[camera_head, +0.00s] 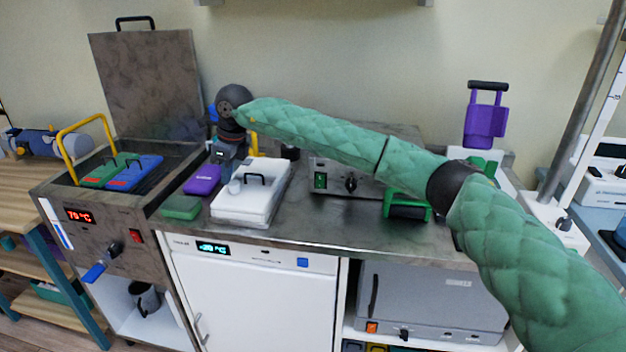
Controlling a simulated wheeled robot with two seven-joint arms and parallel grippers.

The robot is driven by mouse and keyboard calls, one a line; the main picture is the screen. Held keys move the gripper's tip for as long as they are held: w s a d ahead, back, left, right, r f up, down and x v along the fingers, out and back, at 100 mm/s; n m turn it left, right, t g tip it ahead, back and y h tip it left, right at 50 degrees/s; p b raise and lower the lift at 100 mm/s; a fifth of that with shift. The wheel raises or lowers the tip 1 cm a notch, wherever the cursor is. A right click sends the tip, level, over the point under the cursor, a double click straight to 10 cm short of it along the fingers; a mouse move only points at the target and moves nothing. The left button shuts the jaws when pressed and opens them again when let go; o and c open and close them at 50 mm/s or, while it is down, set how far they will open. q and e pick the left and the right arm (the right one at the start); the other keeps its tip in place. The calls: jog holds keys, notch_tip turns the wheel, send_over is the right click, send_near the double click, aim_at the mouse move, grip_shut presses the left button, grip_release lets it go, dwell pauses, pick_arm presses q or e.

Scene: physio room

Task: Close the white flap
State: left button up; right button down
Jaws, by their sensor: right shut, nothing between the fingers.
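A low white box with a white top panel (265,195) and a black handle stands on the metal worktop; the panel lies about flat, and I cannot tell whether it is the flap or fully shut. My right arm, in a green quilted cover, reaches in from the right across the worktop. My right gripper (232,186) points down at the box's left back edge, shut and empty; its tips are small, and I cannot tell whether they touch the box. My left gripper is not in view.
A steel bath (118,218) at left has its grey lid (150,85) standing upright. A purple block (203,180) and green block (181,208) lie left of the white box. A control box (335,180) stands to its right.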

jog(key=shift+s+f, duration=0.1)
jog(key=shift+f, duration=0.15)
